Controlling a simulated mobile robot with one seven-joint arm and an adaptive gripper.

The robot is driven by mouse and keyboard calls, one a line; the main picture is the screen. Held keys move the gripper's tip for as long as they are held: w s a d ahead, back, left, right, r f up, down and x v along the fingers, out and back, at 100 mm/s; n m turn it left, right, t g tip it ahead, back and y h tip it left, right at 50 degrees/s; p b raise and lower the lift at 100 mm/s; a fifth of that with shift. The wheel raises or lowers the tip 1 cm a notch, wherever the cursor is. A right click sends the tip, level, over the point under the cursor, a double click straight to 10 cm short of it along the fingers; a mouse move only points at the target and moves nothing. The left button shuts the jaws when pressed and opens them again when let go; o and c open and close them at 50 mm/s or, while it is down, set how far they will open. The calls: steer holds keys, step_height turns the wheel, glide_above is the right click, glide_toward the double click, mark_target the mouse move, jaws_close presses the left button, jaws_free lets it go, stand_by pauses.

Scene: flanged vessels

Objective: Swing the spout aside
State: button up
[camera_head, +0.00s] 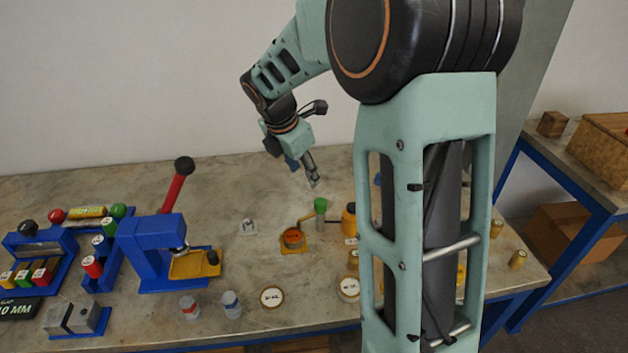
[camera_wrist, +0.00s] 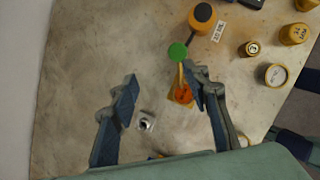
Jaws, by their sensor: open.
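What looks like the spout is a yellow arm (camera_head: 309,221) running from an orange round piece on a yellow base (camera_head: 291,248) to a green knob (camera_head: 321,205). In the wrist view the yellow arm shows partly (camera_wrist: 181,75), with the green knob (camera_wrist: 178,51) at its upper end and the orange piece (camera_wrist: 183,95) below. My gripper (camera_head: 313,181) is open and empty, above and behind the knob in the head view. In the wrist view my gripper (camera_wrist: 160,75) has its fingers wide apart, the right one overlapping the view beside the spout. I see no contact.
An orange-and-black cylinder (camera_head: 349,219) stands right of the knob. A small metal fitting (camera_head: 248,227) sits left of the spout. A blue press with a red lever (camera_head: 174,197) stands further left. Round lidded pots (camera_head: 272,297) are in front. The bench behind is clear.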

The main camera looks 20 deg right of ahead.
mark_target(320, 202)
steer(key=shift+n+g+h, duration=0.3)
steer(key=shift+n+g, duration=0.1)
steer(key=shift+g, duration=0.1)
steer(key=x, duration=0.4)
steer(key=s+x, duration=0.1)
steer(key=x, duration=0.3)
steer(key=s+b+x, duration=0.1)
steer(key=x, duration=0.3)
steer(key=shift+d+f, duration=0.25)
steer(key=shift+f, duration=0.05)
jaws_close()
